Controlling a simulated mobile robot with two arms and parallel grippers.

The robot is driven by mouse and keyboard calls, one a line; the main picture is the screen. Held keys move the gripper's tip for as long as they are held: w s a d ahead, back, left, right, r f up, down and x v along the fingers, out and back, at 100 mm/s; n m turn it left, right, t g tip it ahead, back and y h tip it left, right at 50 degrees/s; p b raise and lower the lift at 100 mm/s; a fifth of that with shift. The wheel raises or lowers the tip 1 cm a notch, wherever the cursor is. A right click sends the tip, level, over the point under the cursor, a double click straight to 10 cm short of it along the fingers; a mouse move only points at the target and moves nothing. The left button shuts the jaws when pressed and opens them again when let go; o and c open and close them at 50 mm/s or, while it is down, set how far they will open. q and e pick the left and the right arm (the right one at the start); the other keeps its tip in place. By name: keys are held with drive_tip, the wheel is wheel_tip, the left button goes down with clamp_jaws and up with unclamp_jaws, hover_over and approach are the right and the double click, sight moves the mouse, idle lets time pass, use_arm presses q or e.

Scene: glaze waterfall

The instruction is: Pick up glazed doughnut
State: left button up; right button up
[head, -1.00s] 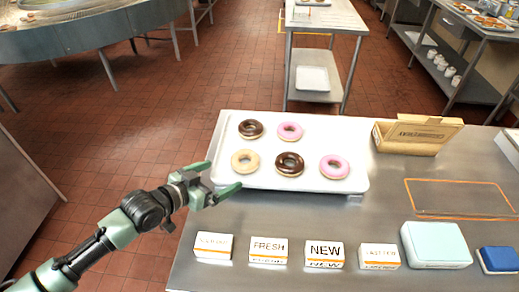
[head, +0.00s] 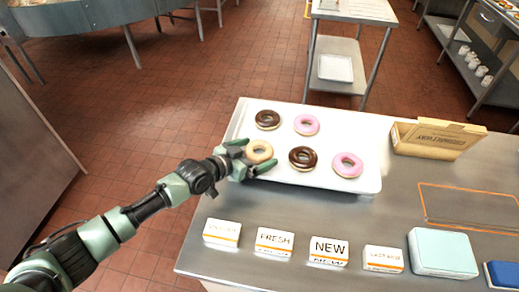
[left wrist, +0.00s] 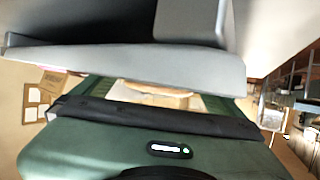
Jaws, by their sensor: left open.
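A white tray (head: 310,177) on the steel table holds several ring doughnuts. The plain glazed doughnut (head: 259,151), pale tan, lies at its front left. My left gripper (head: 258,154) is open at the tray's left end, with one green finger on the far side of the glazed doughnut and one on the near side. Whether they touch it cannot be told. In the left wrist view a tan edge of the glazed doughnut (left wrist: 160,88) shows between the fingers; most of it is hidden. My right gripper is not in view.
Chocolate doughnuts (head: 302,158) and pink doughnuts (head: 348,165) lie close by on the tray. A cardboard box (head: 437,139) stands to the right. Label blocks (head: 329,251) and a pale blue box (head: 442,252) line the table's front.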

use_arm(q)
drive_tip(key=shift+w+d, duration=0.1)
drive_tip(key=c, duration=1.3)
